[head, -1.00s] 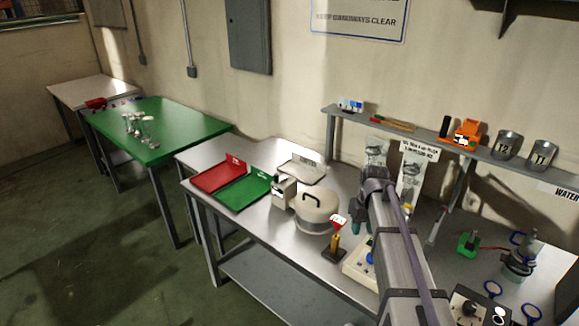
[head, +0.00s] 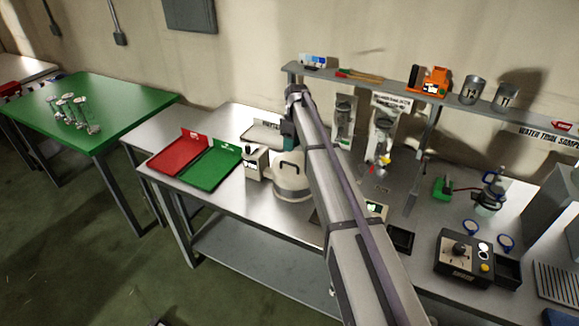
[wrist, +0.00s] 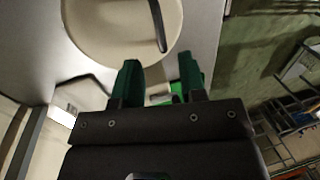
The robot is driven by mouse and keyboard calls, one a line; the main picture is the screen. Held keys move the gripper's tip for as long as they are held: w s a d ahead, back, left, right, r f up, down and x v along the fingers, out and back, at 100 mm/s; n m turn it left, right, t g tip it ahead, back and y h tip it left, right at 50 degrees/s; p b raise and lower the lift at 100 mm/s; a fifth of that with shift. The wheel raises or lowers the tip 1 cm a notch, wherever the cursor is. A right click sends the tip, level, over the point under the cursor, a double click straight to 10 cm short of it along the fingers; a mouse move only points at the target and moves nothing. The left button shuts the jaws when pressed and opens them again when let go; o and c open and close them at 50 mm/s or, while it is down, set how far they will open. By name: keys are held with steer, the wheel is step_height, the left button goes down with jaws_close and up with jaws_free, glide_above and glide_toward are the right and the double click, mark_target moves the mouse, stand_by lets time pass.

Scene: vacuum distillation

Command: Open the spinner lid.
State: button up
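The spinner (head: 291,188) is a round cream-white pot on the metal bench, with a dark arched handle (head: 290,165) on its lid. The lid looks closed. In the wrist view the pale round lid (wrist: 105,30) fills the top, with its dark handle (wrist: 157,22) near the lid's right side. My gripper (wrist: 160,70) has two green fingers, apart with nothing between them. The fingertips lie near the lid's lower edge in that view, apart from the handle. In the head view my arm partly hides the gripper, which is above and behind the spinner.
Left of the spinner are a small white device (head: 255,162), a green tray (head: 210,168) and a red tray (head: 178,155). A shelf (head: 375,82) with bottles and cups runs behind. A black control box (head: 463,258) stands at right.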

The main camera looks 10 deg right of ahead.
mark_target(290, 159)
steer(key=f+b, duration=0.1)
steer(key=f, duration=0.1)
steer(key=f+b, duration=0.2)
steer(key=a+f+b, duration=0.1)
steer(key=f, duration=0.1)
steer(key=shift+s+f+b, duration=0.3)
steer(key=shift+s+b, duration=0.1)
steer(key=shift+r, duration=0.15)
steer(key=shift+c, duration=0.2)
jaws_close()
